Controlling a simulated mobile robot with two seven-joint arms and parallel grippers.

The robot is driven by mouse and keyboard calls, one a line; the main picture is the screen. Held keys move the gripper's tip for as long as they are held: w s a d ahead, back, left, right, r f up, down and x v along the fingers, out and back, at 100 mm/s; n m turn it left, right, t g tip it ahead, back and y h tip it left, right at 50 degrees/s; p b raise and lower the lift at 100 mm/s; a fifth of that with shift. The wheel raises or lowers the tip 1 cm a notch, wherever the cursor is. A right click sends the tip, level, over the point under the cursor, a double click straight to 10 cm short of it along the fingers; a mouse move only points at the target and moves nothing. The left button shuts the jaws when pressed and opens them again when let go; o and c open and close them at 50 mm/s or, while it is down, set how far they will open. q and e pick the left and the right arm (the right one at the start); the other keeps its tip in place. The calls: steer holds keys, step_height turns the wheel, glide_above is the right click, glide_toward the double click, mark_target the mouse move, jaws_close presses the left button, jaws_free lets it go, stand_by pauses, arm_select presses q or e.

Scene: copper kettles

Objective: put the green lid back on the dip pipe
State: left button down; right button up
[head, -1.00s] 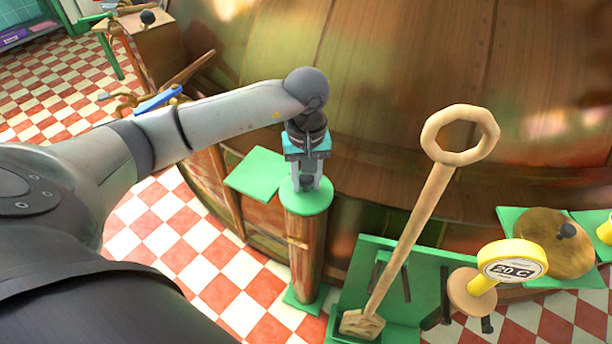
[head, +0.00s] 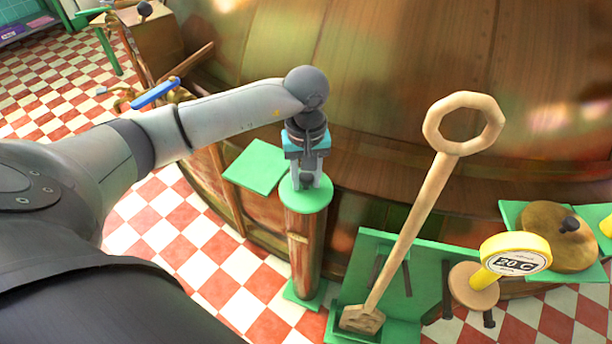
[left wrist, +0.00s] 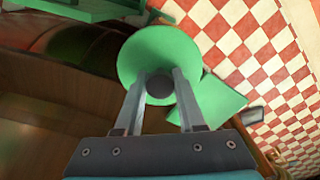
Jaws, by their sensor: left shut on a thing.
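The green lid (head: 305,204) is a round disc with a dark knob. It is at the top of the copper dip pipe (head: 305,245), level and in line with it. No gap shows between lid and pipe from this angle, but I cannot tell if it is fully seated. My left gripper (head: 307,180) points down from above and is shut on the knob. In the left wrist view the lid (left wrist: 160,48) shows face-on, with the knob between the fingers of my left gripper (left wrist: 160,85); the lid hides the pipe there. My right gripper is in neither view.
A large copper kettle (head: 400,70) stands close behind the pipe. A green square plate (head: 258,166) is just left of the lid.

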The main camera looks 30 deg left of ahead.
arm_select(q)
steer(key=shift+f+b, duration=0.3)
steer(key=shift+f, duration=0.05)
steer(key=shift+c, duration=2.2)
jaws_free()
